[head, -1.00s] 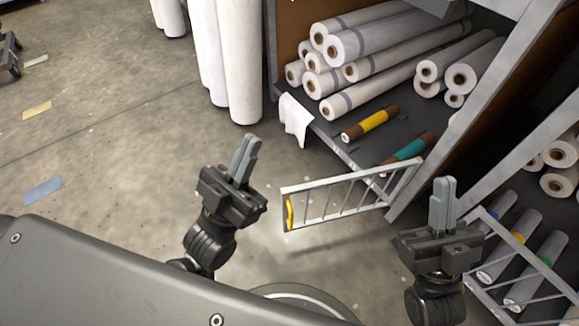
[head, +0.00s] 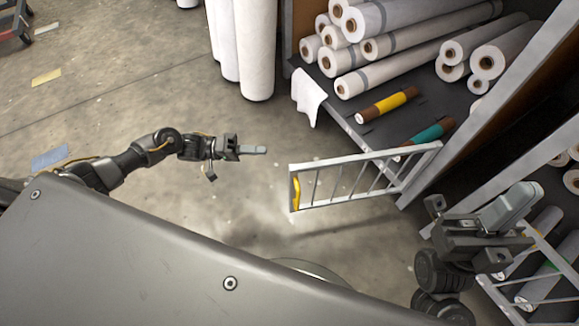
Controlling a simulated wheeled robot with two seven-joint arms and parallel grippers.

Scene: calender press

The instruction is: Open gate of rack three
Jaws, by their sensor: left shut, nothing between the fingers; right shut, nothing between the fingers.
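A pale metal barred gate (head: 365,156) with a yellow handle (head: 296,192) stands swung out from the front of the middle rack (head: 345,122), its far end by the rack's right post. No rack number is readable. My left gripper (head: 262,149) is shut and empty, left of the handle and apart from it. My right gripper (head: 532,192) is shut and empty, in front of the right-hand rack. Part of a second barred gate (head: 507,304) shows below and behind my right gripper. My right gripper and arm partly hide that rack.
White rolls (head: 375,45) and smaller rolls with yellow (head: 385,105) and teal (head: 428,134) bands lie in the middle rack. A white cloth (head: 308,97) hangs over its edge. Tall white rolls (head: 253,50) stand left of it.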

